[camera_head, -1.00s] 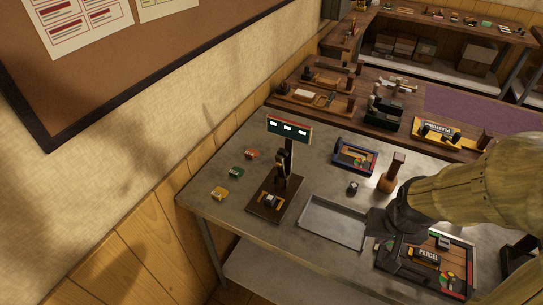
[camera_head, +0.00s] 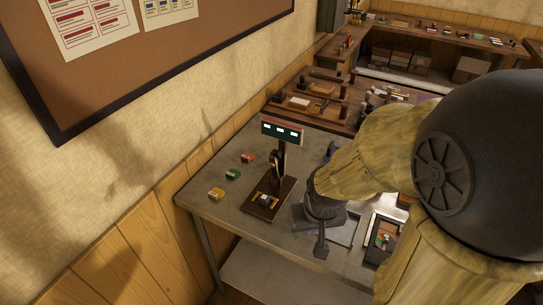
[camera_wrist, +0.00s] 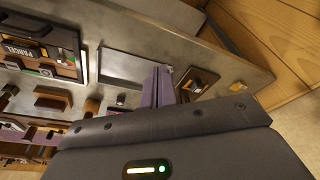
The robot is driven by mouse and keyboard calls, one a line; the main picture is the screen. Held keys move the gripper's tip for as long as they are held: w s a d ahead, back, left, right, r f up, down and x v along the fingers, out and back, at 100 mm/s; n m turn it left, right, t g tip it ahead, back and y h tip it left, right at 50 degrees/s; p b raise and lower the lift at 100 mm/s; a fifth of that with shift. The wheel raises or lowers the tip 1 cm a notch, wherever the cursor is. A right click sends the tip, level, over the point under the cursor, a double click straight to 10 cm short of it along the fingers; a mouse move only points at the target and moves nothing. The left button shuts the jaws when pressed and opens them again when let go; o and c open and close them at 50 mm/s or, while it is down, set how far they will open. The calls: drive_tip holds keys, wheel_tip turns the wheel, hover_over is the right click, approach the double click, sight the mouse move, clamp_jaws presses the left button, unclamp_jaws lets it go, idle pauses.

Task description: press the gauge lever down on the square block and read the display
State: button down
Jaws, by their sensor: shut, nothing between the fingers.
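The gauge stands on a dark wooden base (camera_head: 284,190) near the left part of the grey bench. A small light-topped block (camera_head: 264,198) sits on the base in front of the post. The display (camera_head: 282,131) tops the post, with several lit white windows too small to read. The lever (camera_head: 274,160) appears as a dark part on the post; its exact position is unclear. My gripper (camera_head: 320,250) is shut and empty, right of the gauge over the metal tray, apart from the gauge.
The shallow metal tray (camera_head: 347,228) lies right of the gauge, partly hidden by my arm. Orange, green and yellow small blocks (camera_head: 216,193) lie along the bench's left side. My arm hides much of the bench's right side.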

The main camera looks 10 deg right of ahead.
drive_tip(key=shift+a, duration=0.1)
idle(0.3)
drive_tip(key=w+d+f+m+t+y, duration=0.1)
drive_tip(key=w+f+t+y, duration=0.1)
drive_tip(key=w, duration=0.5)
drive_tip(key=w+d+f+m+t+y, duration=0.2)
drive_tip(key=w+t, duration=0.2)
drive_tip(key=w, duration=0.3)
drive_tip(key=w+d+f+m+t+y+p, duration=0.1)
drive_tip(key=w+f+t+y, duration=0.1)
drive_tip(key=w, duration=0.5)
drive_tip(key=shift+d+f+m+t, duration=0.2)
drive_tip(key=shift+f+m+t, duration=0.1)
drive_tip(key=shift+t, duration=0.1)
drive_tip(key=shift+w+d+r+m+t+y, duration=0.15)
drive_tip(key=shift+r+m+t+y, duration=0.3)
drive_tip(key=shift+y, duration=0.45)
drive_tip(key=r+t+y, duration=0.1)
drive_tip(key=m+t+y, duration=0.1)
drive_tip(key=d+r+m+t+y, duration=0.1)
drive_tip(key=shift+s+d+r+m, duration=0.1)
drive_tip(key=shift+s+r+m, duration=0.15)
drive_tip(key=shift+s+r, duration=0.15)
